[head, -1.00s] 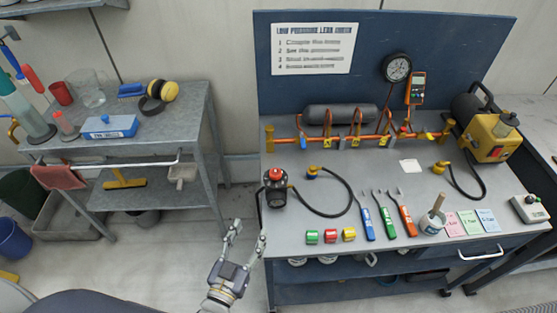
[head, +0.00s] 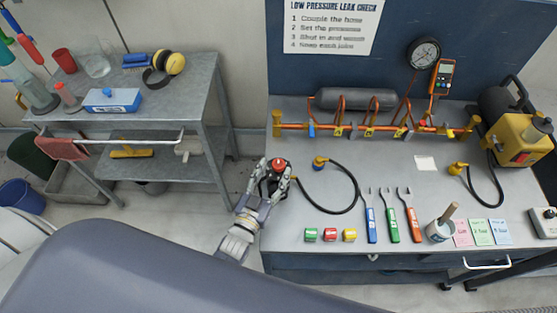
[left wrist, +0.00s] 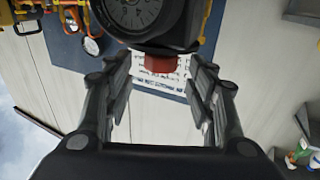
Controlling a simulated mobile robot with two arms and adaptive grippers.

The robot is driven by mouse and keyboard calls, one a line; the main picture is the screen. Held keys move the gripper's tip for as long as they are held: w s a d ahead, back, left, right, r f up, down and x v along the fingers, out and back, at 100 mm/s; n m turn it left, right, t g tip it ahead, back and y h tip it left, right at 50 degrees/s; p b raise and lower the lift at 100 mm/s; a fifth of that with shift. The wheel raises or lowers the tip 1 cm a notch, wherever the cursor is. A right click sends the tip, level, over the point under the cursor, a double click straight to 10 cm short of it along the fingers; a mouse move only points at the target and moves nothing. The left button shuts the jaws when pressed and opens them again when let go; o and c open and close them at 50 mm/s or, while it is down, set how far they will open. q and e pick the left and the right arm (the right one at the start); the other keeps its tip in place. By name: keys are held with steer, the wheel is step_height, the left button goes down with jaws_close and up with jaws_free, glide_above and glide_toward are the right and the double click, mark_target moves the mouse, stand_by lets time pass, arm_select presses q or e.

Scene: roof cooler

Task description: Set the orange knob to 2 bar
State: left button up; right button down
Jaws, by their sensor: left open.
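The orange-red knob (head: 279,164) tops a black regulator at the left edge of the workbench. In the left wrist view the knob (left wrist: 160,64) shows below the regulator's dark body (left wrist: 150,22), which has a round dial face. My left gripper (head: 274,174) is open, with its fingers on either side of the regulator near the knob. In the left wrist view the fingers are apart with the knob between their tips; contact is not clear. The scale reading is not legible. My right gripper is out of view.
A pressure gauge (head: 425,53) hangs on the back board above an orange pipe manifold (head: 362,129). A black hose (head: 345,208) curves right of the regulator. Coloured blocks (head: 330,234) and wrenches (head: 391,216) lie at the front. A grey cart stands left, across a gap.

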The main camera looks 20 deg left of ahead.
mark_target(276, 169)
arm_select(q)
steer(key=w, duration=0.3)
steer(key=shift+d, duration=0.15)
steer(key=shift+w, duration=0.45)
steer(key=shift+w+f, duration=0.1)
steer(key=shift+c, duration=0.8)
steer(key=c, duration=0.9)
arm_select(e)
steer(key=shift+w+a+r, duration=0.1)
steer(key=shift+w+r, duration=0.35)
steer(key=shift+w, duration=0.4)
